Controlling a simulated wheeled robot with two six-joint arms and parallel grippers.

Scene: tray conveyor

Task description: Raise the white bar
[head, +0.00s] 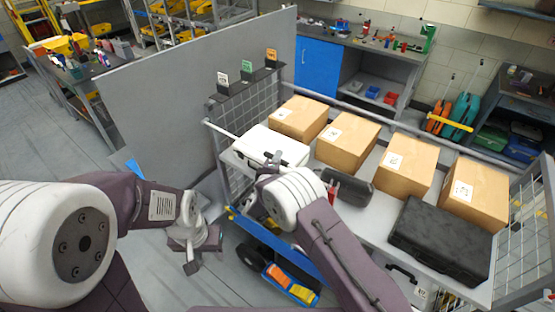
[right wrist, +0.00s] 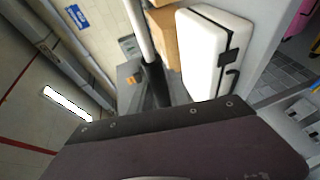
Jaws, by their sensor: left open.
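The white bar (head: 221,131) runs along the left end of the cart, beside the white case (head: 262,147). A pale bar (right wrist: 138,25), likely the same one, shows in the right wrist view left of the white case (right wrist: 203,55). My right gripper (head: 274,162) is over the front edge of the white case, right of the bar and apart from it in the head view; its fingers are too small and partly hidden to tell their opening. My left gripper (head: 190,262) is open and empty, pointing down over the floor left of the cart.
The cart (head: 235,213) has mesh end panels and holds several cardboard boxes (head: 347,140) and a black case (head: 440,240). A grey partition (head: 190,90) stands behind its left end. Small labelled holders (head: 247,82) sit atop the left mesh. Floor around my left gripper is clear.

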